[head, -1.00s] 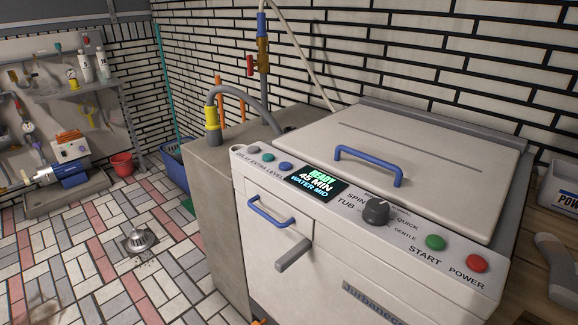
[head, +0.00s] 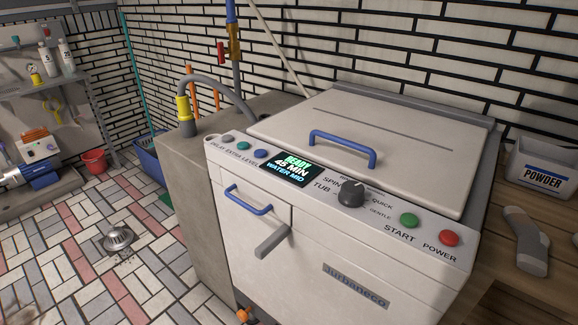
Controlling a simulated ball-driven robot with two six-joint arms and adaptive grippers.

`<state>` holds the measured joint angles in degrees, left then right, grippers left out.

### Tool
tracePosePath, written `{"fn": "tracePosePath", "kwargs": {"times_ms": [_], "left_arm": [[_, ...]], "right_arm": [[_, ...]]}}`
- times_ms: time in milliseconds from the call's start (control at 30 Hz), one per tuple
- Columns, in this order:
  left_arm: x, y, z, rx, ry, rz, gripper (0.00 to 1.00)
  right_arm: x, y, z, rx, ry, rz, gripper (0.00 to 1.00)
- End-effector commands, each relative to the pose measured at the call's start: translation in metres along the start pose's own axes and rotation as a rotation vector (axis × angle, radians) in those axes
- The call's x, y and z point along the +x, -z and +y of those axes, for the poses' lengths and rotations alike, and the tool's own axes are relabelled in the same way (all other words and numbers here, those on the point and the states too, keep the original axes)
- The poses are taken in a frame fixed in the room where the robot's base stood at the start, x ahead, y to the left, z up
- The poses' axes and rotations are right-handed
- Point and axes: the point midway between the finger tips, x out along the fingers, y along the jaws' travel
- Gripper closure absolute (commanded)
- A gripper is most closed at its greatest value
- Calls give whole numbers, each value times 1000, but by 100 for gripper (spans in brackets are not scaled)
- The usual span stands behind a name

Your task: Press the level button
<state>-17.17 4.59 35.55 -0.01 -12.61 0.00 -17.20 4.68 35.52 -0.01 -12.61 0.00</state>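The washing machine (head: 330,250) stands in the middle of the head view with its lid shut. Its sloped control panel has three small buttons at the left end, over the labels DELAY, EXTRA and LEVEL. The blue level button (head: 260,154) is the rightmost of the three, just left of the display (head: 290,168). The display reads READY, 45 MIN, WATER MID. The teal extra button (head: 243,146) and the grey delay button (head: 228,139) sit to its left. Neither of my grippers is in view.
A dark dial (head: 351,194), green start button (head: 409,220) and red power button (head: 449,238) are further right on the panel. A blue lid handle (head: 343,137) stands up behind it. A hose (head: 225,82) rises at left. Tiled floor lies open at left.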

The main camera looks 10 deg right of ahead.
Motion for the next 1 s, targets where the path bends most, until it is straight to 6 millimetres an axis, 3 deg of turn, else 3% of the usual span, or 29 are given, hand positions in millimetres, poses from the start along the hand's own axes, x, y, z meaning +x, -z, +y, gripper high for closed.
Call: {"fn": "tracePosePath", "kwargs": {"times_ms": [33,267,1000], "left_arm": [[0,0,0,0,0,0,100],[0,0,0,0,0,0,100],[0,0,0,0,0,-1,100]], "right_arm": [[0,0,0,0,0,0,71],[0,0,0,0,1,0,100],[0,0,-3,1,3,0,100]]}}
